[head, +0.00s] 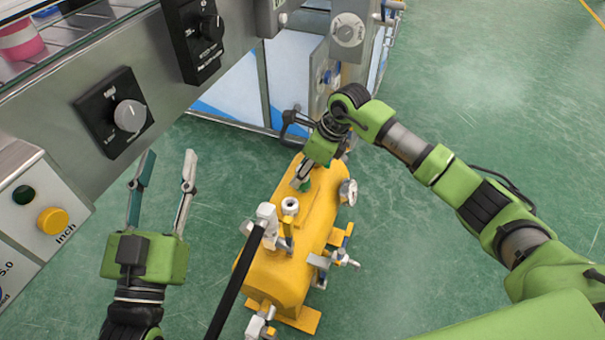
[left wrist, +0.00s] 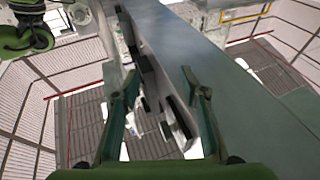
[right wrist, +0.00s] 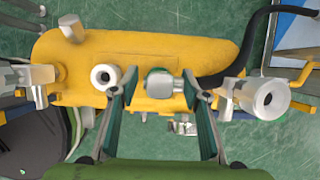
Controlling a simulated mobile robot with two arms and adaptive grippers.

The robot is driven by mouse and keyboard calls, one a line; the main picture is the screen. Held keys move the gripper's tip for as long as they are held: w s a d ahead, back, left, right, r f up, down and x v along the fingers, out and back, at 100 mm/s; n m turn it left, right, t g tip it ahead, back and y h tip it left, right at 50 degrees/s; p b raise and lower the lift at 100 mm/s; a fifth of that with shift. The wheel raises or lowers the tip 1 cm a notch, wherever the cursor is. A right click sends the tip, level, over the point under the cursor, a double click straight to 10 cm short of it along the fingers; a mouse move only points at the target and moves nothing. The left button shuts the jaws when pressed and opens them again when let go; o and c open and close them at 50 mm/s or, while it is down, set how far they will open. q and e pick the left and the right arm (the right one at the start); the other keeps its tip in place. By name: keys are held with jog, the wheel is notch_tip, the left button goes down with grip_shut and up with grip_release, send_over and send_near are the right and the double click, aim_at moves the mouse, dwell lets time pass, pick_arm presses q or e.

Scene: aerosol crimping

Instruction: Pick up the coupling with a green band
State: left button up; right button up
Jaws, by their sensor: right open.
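The coupling with a green band (right wrist: 159,84) is a short metal fitting on the yellow tank (right wrist: 200,50). In the right wrist view it sits between the fingers of my open right gripper (right wrist: 158,76), with a visible space on each side. In the head view my right gripper (head: 301,180) reaches down over the far part of the tank (head: 318,215) and hides most of the coupling. My left gripper (head: 169,156) is open and empty beside the machine panel, away from the tank. The left wrist view shows its spread fingers (left wrist: 160,74) with nothing held.
A plain metal coupling (right wrist: 104,76) stands just left of the banded one in the right wrist view. Valves and a gauge (head: 348,191) stick out from the tank. A black hose (head: 236,285) runs beside it. The machine panel (head: 130,75) borders the left. Green floor lies right.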

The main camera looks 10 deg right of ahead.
grip_shut()
jog(key=shift+r, duration=0.1)
